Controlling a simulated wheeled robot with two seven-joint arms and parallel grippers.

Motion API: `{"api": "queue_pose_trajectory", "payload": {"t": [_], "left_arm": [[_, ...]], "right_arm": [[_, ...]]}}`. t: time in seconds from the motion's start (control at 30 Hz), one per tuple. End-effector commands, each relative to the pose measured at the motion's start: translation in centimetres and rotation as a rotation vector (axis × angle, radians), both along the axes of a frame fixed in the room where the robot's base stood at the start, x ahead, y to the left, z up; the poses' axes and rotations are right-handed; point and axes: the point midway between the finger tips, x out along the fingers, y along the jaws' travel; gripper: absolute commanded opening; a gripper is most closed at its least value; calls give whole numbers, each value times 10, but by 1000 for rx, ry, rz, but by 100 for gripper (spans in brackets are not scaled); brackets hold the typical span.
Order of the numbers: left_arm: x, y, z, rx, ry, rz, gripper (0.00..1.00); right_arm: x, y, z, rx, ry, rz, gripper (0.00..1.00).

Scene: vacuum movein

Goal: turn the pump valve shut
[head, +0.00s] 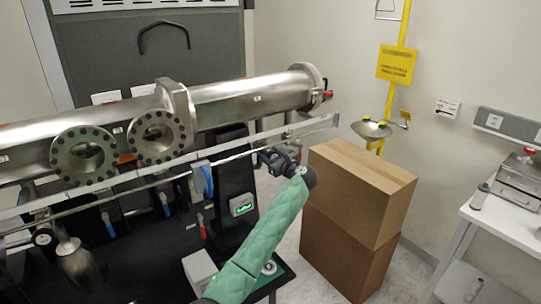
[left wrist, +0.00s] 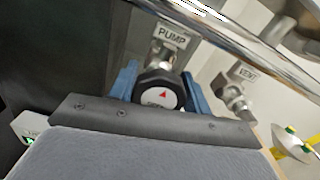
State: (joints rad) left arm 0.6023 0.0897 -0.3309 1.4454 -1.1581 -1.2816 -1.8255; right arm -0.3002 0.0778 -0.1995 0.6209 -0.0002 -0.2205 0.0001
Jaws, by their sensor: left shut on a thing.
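The pump valve has a black round knob (left wrist: 157,91) with a white cap and a red arrow, seen in the left wrist view. The arrow points roughly up in that view. A PUMP label (left wrist: 172,36) sits above it. My left gripper (left wrist: 160,88) is shut on the knob, with one blue finger on either side. In the head view my green-sleeved left arm reaches up from the bottom, and the left gripper (head: 281,159) is at the rail by the pipe's right part. The knob is hard to make out there. My right gripper is not in view.
A VENT valve (left wrist: 232,94) stands right of the pump valve. A metal rail (left wrist: 225,35) crosses above the knob. A large steel pipe (head: 245,98) runs behind the rail. Stacked cardboard boxes (head: 358,193) stand close right of the gripper. A white bench (head: 500,220) is at the far right.

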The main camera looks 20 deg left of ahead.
Motion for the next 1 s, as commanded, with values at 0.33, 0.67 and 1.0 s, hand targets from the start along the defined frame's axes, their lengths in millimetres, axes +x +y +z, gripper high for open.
{"api": "queue_pose_trajectory", "payload": {"t": [0.33,0.67,1.0], "left_arm": [[0,-1,-3,0,3,0,70],[-6,-9,-5,-2,0,-1,70],[-36,-48,-6,-3,1,-2,70]], "right_arm": [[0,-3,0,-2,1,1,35],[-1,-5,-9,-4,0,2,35],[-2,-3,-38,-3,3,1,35]]}}
